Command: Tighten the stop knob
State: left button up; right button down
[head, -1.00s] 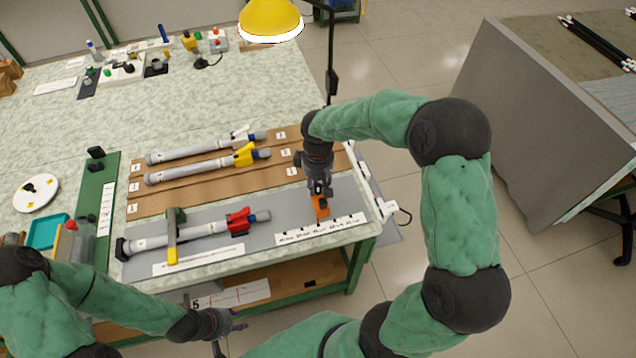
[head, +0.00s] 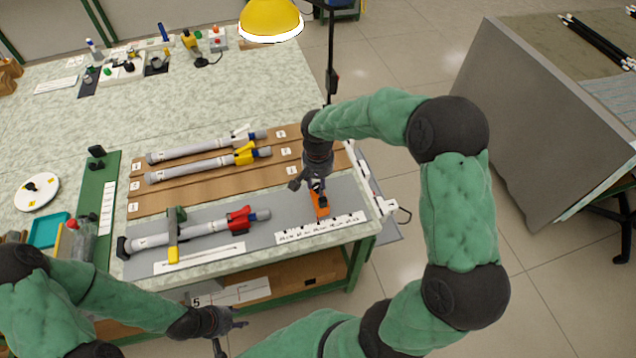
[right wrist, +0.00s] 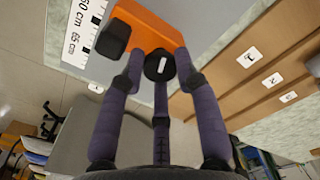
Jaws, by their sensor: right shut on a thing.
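A second dark block-like part (right wrist: 112,40) is on the orange block. My right gripper (head: 317,189) is above the stop, its fingers around the knob; in the wrist view the gripper (right wrist: 158,75) is shut on it. My left gripper (head: 235,328) is low at the front of the bench, fingers spread, empty.
A grey rod (head: 190,236) lies in the fixture with a red clamp (head: 240,218) and a yellow-green clamp (head: 173,240). Two more rods lie on the brown board (head: 215,188) behind. A yellow lamp (head: 270,20) hangs above.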

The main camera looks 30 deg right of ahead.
jog(key=shift+m, duration=2.1)
jog(key=c, duration=0.9)
grip_release()
jog(key=shift+r, duration=0.1)
jog(key=shift+w+r, duration=0.1)
jog(key=shift+r, duration=3.8)
